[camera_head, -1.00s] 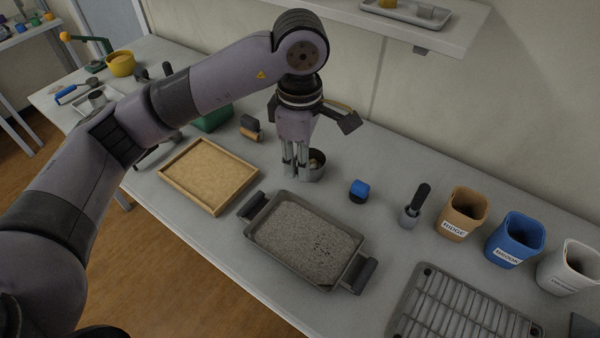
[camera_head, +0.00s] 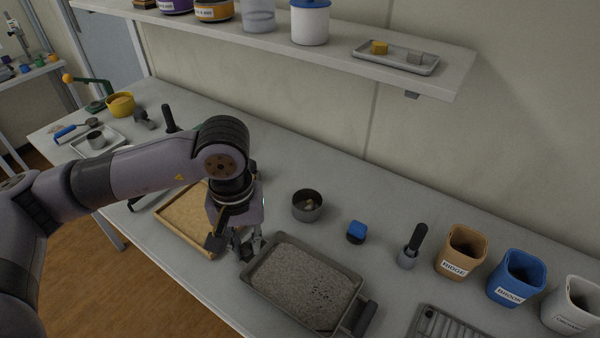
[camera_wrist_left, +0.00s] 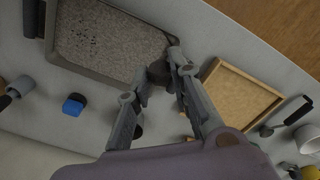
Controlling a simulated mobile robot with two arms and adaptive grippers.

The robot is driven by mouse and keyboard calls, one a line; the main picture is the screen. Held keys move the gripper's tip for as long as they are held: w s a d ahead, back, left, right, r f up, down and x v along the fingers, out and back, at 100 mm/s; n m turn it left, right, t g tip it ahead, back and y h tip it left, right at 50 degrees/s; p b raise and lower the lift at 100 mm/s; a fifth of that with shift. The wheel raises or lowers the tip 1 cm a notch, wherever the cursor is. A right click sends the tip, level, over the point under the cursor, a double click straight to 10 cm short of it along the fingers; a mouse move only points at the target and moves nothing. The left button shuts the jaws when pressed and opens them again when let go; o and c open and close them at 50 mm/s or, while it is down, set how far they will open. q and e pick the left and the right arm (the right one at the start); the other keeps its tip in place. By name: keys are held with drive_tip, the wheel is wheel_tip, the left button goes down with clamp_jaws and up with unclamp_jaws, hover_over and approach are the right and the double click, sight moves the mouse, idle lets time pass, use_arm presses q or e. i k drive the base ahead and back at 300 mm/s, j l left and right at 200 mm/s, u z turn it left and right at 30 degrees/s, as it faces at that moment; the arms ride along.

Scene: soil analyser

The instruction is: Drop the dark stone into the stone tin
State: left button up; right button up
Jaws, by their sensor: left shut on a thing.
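The stone tin (camera_head: 308,207), a small round metal can with pale stones inside, stands on the bench behind the tray. My left gripper (camera_head: 247,246) is at the left end of the sieve tray, to the front left of the tin and apart from it. In the left wrist view its fingers (camera_wrist_left: 157,84) are closed about a small dark lump (camera_wrist_left: 157,71), which looks like the dark stone. The gripper body hides the lump in the head view. My right gripper is not in view.
The grey tray of gravel (camera_head: 300,275) lies right of the gripper, and a wooden tray (camera_head: 183,218) lies left. A blue-topped block (camera_head: 356,232), a dark-handled tool (camera_head: 412,247) and labelled cups (camera_head: 460,252) stand to the right. A shelf (camera_head: 330,45) hangs above.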

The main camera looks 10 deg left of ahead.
sight(301, 208)
drive_tip(key=j+z, duration=0.1)
drive_tip(key=z, duration=0.65)
drive_tip(key=j+z, duration=0.15)
drive_tip(key=z, duration=0.25)
drive_tip(key=k+j+z, duration=0.2)
drive_tip(key=j, duration=0.25)
drive_tip(key=j+z, duration=0.2)
drive_tip(key=j, duration=0.2)
drive_tip(key=k+j+z, duration=0.2)
drive_tip(key=j, duration=0.2)
drive_tip(key=k+j+z, duration=0.1)
drive_tip(key=j+z, duration=0.15)
drive_tip(key=j, duration=0.15)
drive_tip(key=k+j, duration=0.15)
drive_tip(key=j, duration=0.1)
